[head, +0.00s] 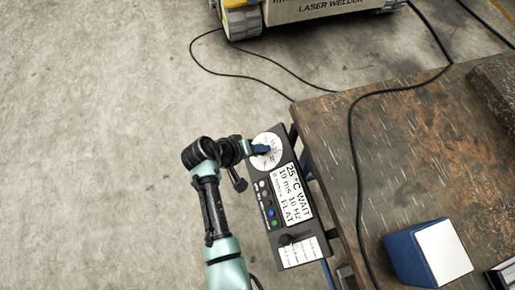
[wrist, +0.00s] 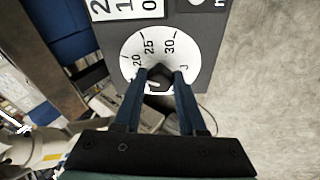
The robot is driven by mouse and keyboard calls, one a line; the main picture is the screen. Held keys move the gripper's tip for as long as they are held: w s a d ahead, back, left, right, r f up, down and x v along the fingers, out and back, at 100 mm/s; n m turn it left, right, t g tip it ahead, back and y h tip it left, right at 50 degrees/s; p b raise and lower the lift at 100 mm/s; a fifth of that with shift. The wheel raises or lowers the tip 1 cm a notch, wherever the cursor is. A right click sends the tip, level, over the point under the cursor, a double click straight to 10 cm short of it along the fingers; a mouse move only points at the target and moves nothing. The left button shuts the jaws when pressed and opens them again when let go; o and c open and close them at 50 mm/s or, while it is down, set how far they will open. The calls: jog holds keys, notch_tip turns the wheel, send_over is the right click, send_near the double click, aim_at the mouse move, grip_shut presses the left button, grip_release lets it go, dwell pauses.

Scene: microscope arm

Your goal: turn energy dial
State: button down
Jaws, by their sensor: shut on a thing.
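The energy dial is a dark knob (wrist: 158,76) on a white round scale (wrist: 137,47) in the wrist view, with marks 20, 25 and 30 showing. My gripper (wrist: 160,76) reaches the dial with its two blue fingers, one on each side of the knob, and is shut on it. In the head view the white scale (head: 268,140) is at the top end of a dark control panel (head: 251,165). My gripper (head: 262,149) covers the knob there. Part of the scale is hidden behind the fingers.
The panel has a screen (head: 291,195), several coloured buttons and a second dark knob (head: 286,240). A worn table (head: 320,130) lies to its right, with a black cable (head: 352,150) and a blue-and-white box (head: 405,262). A laser welder (head: 310,10) stands behind. The floor at left is clear.

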jog(key=shift+c, duration=2.4)
grip_release()
jog(key=p+v, duration=0.2)
jog(key=v, duration=1.1)
